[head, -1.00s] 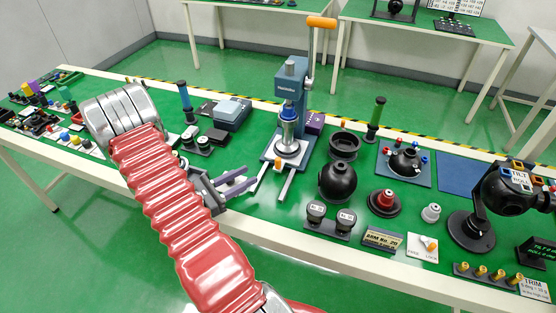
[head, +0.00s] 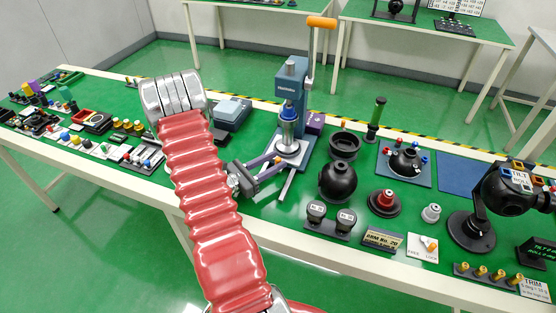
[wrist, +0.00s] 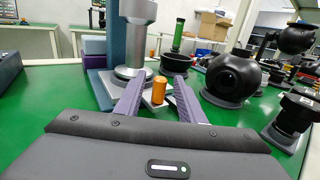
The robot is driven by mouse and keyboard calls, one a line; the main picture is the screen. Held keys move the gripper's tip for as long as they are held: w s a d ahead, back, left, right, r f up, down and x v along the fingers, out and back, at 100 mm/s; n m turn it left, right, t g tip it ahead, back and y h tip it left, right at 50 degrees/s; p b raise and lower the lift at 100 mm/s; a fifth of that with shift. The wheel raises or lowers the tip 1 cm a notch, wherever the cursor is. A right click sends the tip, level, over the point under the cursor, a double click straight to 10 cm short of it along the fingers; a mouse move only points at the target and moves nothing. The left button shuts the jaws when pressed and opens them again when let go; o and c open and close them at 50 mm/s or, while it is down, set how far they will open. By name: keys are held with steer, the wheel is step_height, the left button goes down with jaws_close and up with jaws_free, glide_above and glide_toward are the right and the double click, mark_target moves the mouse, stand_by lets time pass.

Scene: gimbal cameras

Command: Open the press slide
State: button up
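The blue-grey press (head: 291,82) stands on the bench with its lever up and an orange handle on top. My gripper (head: 272,164) is at the front of the slide. In the wrist view the orange knob (wrist: 159,90) of the slide stands between the two purple fingers of my gripper (wrist: 160,78). The fingers are open, with a gap showing on each side of the knob. In the head view the fingers hide most of the knob.
A black sphere (head: 338,181) on a ring stands right of the press, with two small black-based units (head: 331,216) in front. A blue-grey box (head: 232,113) stands to the left.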

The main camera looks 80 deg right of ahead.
steer(key=shift+x, duration=1.05)
steer(key=shift+c, duration=0.5)
jaws_close()
